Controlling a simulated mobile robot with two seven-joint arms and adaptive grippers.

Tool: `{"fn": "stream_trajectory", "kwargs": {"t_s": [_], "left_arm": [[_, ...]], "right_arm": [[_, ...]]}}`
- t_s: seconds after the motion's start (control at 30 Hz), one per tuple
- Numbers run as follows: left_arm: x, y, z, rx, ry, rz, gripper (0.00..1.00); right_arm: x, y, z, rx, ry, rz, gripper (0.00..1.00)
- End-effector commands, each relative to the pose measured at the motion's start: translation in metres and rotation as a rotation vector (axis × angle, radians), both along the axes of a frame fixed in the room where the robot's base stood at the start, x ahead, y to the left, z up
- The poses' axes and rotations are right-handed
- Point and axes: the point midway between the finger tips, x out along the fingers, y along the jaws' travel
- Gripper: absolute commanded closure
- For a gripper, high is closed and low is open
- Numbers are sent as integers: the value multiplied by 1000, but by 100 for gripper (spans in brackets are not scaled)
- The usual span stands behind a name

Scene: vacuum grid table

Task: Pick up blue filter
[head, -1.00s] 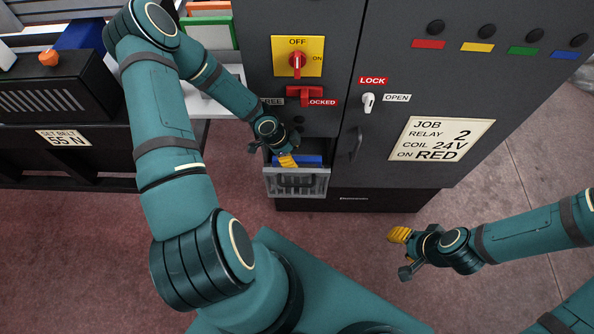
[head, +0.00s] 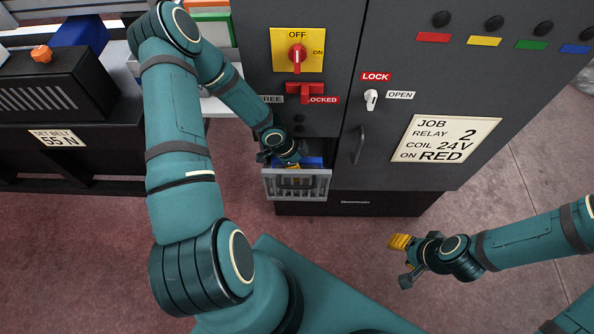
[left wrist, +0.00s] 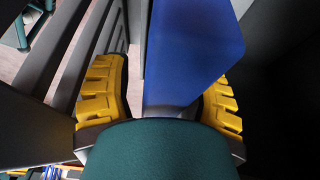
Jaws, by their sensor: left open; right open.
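The blue filter (head: 312,162) sits in the open grey drawer (head: 297,186) at the bottom of the dark cabinet. In the left wrist view the filter (left wrist: 196,50) is a blue block standing between my two yellow fingers. My left gripper (head: 290,163) reaches down into the drawer from above. In the left wrist view this gripper (left wrist: 165,100) is open, with one finger on each side of the filter; contact cannot be told. My right gripper (head: 402,259) is open and empty, held above the floor at the lower right.
The cabinet carries a red-and-yellow switch (head: 297,54), a red slide (head: 304,92), a white lock (head: 371,99) and a door handle (head: 358,145). The drawer's slotted front wall stands close to the left gripper. A black machine (head: 65,90) stands at the left. Floor in front is clear.

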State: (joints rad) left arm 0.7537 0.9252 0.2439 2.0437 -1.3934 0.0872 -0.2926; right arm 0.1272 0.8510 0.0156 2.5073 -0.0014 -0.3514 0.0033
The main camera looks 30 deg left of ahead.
Motion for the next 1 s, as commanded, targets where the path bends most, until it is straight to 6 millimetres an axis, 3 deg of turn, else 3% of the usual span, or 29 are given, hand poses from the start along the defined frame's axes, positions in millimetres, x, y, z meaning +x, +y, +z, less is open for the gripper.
{"fn": "stream_trajectory", "kwargs": {"t_s": [0.5,0.53,0.63,0.7,1.0], "left_arm": [[0,0,-3,0,0,0,43],[0,0,-3,0,0,0,47],[0,0,-3,0,0,0,82],[0,0,-3,0,0,0,100],[0,0,-4,0,0,0,100]], "right_arm": [[0,0,-4,0,0,0,53],[0,0,-4,0,0,0,53],[0,0,-4,0,0,0,53],[0,0,-4,0,0,0,53],[0,0,-4,0,0,0,53]]}}
